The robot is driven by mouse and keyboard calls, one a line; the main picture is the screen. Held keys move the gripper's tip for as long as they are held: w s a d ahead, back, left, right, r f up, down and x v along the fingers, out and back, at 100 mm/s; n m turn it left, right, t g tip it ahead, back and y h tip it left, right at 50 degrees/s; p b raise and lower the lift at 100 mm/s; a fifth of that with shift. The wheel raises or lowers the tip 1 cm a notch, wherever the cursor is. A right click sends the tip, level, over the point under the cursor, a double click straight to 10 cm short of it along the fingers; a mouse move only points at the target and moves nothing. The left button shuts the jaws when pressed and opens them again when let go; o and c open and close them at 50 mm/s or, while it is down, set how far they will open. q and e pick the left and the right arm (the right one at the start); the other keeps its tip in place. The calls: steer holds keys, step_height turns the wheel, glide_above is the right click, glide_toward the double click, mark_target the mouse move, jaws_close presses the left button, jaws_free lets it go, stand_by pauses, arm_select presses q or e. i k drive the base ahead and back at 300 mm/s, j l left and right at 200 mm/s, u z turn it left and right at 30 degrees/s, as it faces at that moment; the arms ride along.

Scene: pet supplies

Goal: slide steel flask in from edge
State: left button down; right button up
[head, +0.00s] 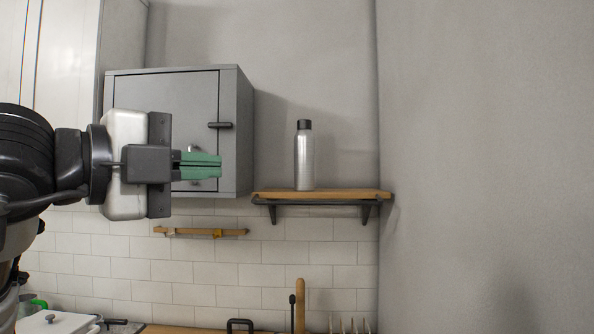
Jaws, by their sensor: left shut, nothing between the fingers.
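The steel flask (305,160) stands upright on the wooden wall shelf (350,195) at the middle of the head view. It is silver with a black cap, and its base is close to the shelf's front edge. My left gripper (220,166) is shut and empty, with its green fingers together and pointing right. It is left of the flask with a clear gap, at about the height of the flask's body. My right gripper is not in view.
A grey wall cabinet (243,130) with a dark handle is behind my left gripper. A wooden rail (201,232) is on the tiles below. The counter holds a white lidded container (52,322) and a wooden upright (300,306). The shelf right of the flask is bare.

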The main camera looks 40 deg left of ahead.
mark_target(303, 139)
steer(key=i+j, duration=0.45)
steer(key=j, duration=0.15)
steer(key=i+j, duration=0.95)
steer(key=j, duration=0.25)
